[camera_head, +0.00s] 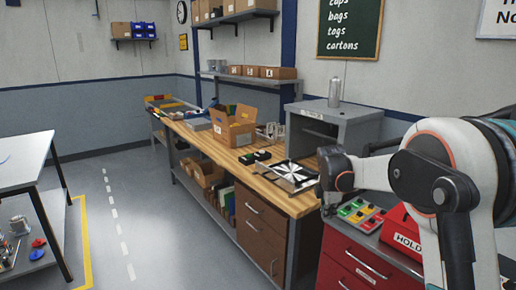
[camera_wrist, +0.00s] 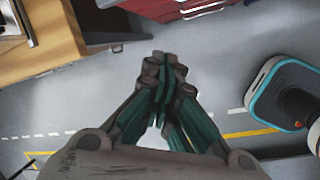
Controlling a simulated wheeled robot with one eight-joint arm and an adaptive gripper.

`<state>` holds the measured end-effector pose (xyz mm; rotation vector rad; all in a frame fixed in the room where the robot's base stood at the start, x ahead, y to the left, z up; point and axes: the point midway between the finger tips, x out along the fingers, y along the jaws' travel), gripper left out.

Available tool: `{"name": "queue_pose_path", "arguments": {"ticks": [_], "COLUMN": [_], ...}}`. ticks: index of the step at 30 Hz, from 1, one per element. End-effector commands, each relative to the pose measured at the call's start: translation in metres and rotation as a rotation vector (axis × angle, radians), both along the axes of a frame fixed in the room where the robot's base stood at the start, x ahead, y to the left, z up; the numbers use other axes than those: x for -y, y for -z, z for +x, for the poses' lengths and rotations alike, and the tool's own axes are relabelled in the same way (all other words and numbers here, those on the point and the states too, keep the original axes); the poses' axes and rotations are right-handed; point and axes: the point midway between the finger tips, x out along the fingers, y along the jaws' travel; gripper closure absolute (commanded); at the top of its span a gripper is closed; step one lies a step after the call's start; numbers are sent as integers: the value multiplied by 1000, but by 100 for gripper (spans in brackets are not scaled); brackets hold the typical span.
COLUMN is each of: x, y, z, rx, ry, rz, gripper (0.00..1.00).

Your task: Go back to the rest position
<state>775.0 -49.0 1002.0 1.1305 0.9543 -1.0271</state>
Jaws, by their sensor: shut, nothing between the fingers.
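My gripper (camera_wrist: 166,72) is shut and empty, its teal-lined fingers meeting at the tips in the wrist view. The fingers are small and hard to make out there.
A white table (camera_head: 25,158) stands left. The floor between (camera_head: 150,215) is clear.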

Motion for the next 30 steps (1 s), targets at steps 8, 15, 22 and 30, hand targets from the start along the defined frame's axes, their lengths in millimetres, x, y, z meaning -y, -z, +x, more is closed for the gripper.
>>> {"name": "queue_pose_path", "arguments": {"ticks": [8,15,22,30], "x": [-11,-20,-29,-38], "y": [-69,-106,-124,-121], "z": [-77,-149,-221,-304], "rx": [112,199,270,337], "ry": [294,548,790,1071], "rz": [121,244,375,544], "gripper": [100,100,100,100]}}
